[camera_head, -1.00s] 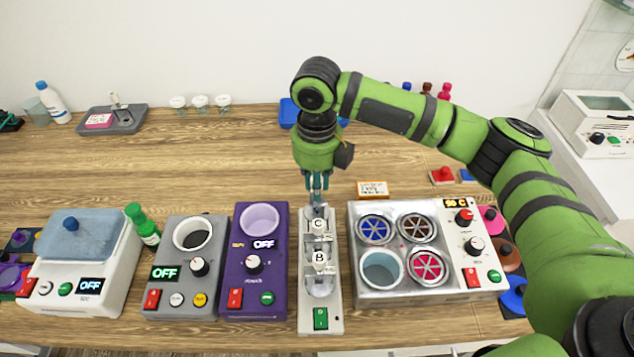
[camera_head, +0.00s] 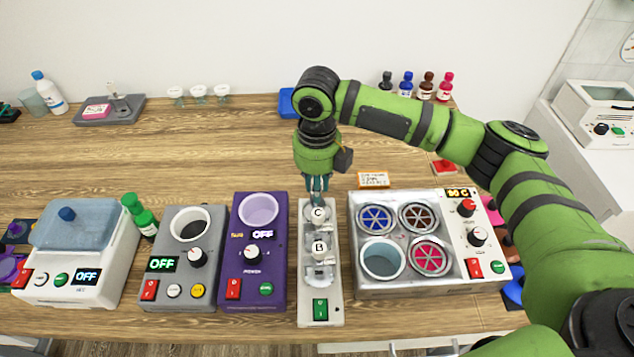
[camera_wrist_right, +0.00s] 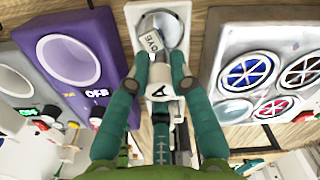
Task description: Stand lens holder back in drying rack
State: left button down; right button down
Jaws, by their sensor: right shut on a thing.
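The lens holder (camera_wrist_right: 153,104) appears as a small white piece with a dark letter. My right gripper (camera_wrist_right: 163,75) is shut on it; the fingers hide part of it. In the head view my right gripper (camera_head: 317,192) points down at the far end of a narrow white stand (camera_head: 320,292), where pieces lettered C and B and clear round lenses show. I cannot tell whether the held piece touches the stand, or whether this stand is the drying rack. My left gripper is not in view.
A purple heater (camera_head: 275,292) stands close left of the stand, and a metal dye bath (camera_head: 365,285) close right. A grey unit (camera_head: 205,255) is farther left. Small white cups (camera_head: 199,92) and a grey tray (camera_head: 132,113) stand at the back. The table behind the purple heater is clear.

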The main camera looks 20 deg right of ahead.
jog(key=shift+f, duration=0.3)
dwell(0.4)
jog(key=c, duration=1)
grip_release()
jog(key=shift+o, duration=0.3)
jog(key=shift+o, duration=1.1)
notch_tip(320, 180, up, 6)
jog(key=p, duration=0.6)
